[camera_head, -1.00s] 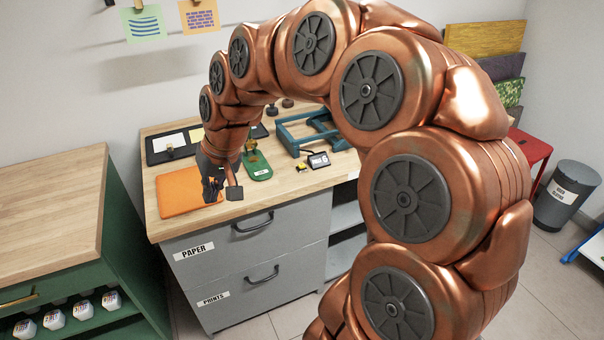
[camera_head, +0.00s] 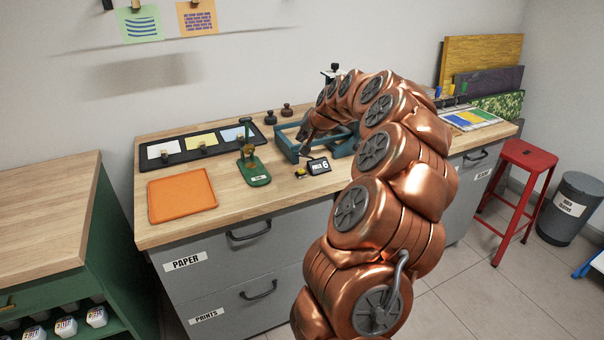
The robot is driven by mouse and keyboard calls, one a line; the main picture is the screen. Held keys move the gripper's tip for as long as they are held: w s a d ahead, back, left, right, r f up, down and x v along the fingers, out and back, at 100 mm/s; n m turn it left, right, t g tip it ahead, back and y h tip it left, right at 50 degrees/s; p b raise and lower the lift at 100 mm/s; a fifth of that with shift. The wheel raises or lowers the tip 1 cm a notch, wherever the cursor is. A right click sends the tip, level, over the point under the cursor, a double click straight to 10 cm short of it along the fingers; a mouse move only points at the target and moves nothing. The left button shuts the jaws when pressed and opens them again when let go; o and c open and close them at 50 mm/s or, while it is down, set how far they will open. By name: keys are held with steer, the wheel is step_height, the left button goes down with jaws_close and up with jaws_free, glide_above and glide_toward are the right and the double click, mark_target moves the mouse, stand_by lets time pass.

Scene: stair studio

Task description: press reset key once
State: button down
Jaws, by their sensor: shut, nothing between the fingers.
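A small dark counter (camera_head: 319,166) with a white display reading 6 sits on the wooden worktop in front of the blue frame. A small block with yellow on it (camera_head: 300,172) lies just left of the counter. I cannot make out a lettered reset key at this size. My gripper (camera_head: 304,138) is shut and empty. It appears above the left part of the blue frame, behind and above the counter in the picture, apart from it. My arm partly hides the gripper and frame.
The blue frame (camera_head: 286,144) stands behind the counter. A green stand (camera_head: 255,173), an orange tray (camera_head: 182,194) and a black tray (camera_head: 174,160) are to the left. Two dark knobs (camera_head: 270,118) stand behind. The front right worktop is hidden by my arm.

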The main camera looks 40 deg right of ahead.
steer(key=shift+f, duration=0.1)
stand_by(0.3)
steer(key=b, duration=0.2)
glide_above(302, 171)
step_height(302, 171, down, 8)
steer(key=shift+r, duration=0.2)
steer(key=shift+d+f+b, duration=0.1)
steer(key=shift+f+b, duration=0.25)
steer(key=shift+f, duration=0.2)
stand_by(1.1)
steer(key=shift+f+b, duration=0.4)
steer(key=shift+f+b, duration=0.3)
steer(key=shift+f, duration=0.15)
stand_by(0.8)
stand_by(0.3)
steer(key=shift+r, duration=0.9)
